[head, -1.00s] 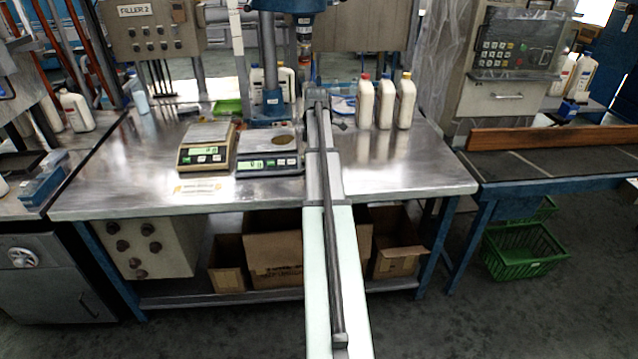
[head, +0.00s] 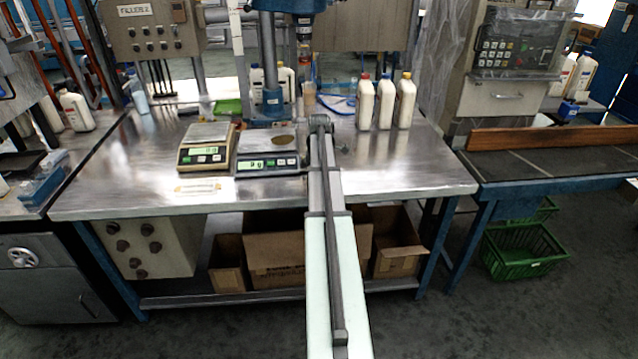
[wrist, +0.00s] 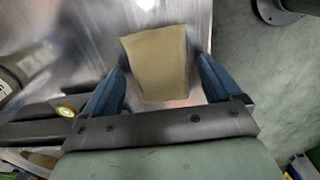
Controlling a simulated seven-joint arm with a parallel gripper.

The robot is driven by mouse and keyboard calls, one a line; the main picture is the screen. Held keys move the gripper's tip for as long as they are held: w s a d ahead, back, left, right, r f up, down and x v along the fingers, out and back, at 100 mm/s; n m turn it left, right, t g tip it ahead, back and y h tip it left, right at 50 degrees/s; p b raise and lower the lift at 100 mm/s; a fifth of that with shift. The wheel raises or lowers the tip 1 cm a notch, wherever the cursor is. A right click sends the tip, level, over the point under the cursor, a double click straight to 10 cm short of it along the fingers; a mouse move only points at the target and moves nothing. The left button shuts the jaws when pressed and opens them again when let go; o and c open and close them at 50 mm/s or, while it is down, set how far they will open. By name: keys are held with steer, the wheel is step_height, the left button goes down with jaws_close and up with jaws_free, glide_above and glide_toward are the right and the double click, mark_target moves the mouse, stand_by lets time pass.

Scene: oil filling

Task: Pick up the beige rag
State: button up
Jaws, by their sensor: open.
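The beige rag (wrist: 157,62) shows in the wrist view on the bare steel table, close to the table's edge. My gripper (wrist: 161,70) is open, with one blue finger on each side of the rag. The rag's near end lies between the fingers and its far end reaches past them. I cannot tell whether the fingers touch it or how far above the table they are. In the head view my arm hides the fingers, and the rag does not show.
Two scales (head: 205,147) (head: 267,150) stand left of my arm on the steel table (head: 420,170). White bottles (head: 385,103) stand at the back right. A filler column (head: 271,60) and an amber container (head: 309,97) are behind. The table's right front is clear.

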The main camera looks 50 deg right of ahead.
steer(key=c, duration=1.1)
steer(key=shift+c, duration=0.2)
step_height(320, 180, up, 10)
stand_by(0.3)
